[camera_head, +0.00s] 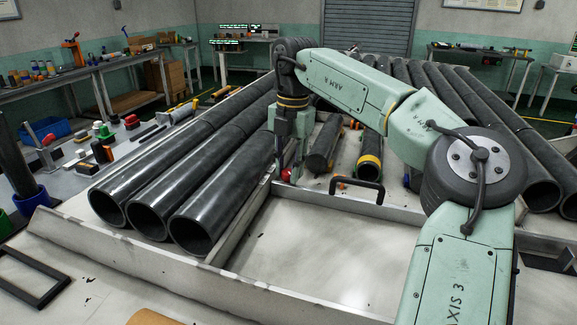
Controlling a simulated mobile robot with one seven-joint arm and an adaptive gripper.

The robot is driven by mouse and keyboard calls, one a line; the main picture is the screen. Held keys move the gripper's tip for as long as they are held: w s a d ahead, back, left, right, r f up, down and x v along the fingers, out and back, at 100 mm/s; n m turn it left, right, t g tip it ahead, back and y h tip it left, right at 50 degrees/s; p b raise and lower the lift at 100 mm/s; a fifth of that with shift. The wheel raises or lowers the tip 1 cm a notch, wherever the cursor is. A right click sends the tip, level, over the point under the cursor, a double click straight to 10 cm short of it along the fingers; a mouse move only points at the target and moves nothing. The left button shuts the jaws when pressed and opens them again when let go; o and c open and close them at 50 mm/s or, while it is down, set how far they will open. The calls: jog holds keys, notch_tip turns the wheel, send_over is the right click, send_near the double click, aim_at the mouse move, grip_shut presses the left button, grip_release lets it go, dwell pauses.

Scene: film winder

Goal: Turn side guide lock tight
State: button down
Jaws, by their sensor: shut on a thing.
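My gripper (287,174) points down at the right side of the black rolls, low over the inner edge of the metal frame. It is shut on a small red knob (286,175), which I take to be the side guide lock. Only a little of the red shows at the fingertips. The fingers and my wrist hide the rest of it, and its turn angle cannot be seen. A pale metal side rail (240,217) runs from below the knob toward the front, beside the nearest black roll (222,205).
Several long black rolls lie left of my arm, and more lie behind it at right. A black handle (358,189) stands on the frame right of my gripper. The white bed (320,250) in front is clear. A tool-covered bench (95,165) is at left.

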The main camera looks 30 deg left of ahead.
jog(key=shift+m, duration=0.9)
jog(key=c, duration=1.6)
grip_release()
jog(key=shift+o, duration=0.2)
notch_tip(320, 180, up, 12)
jog(key=shift+w+d, duration=0.25)
jog(key=shift+d, duration=0.05)
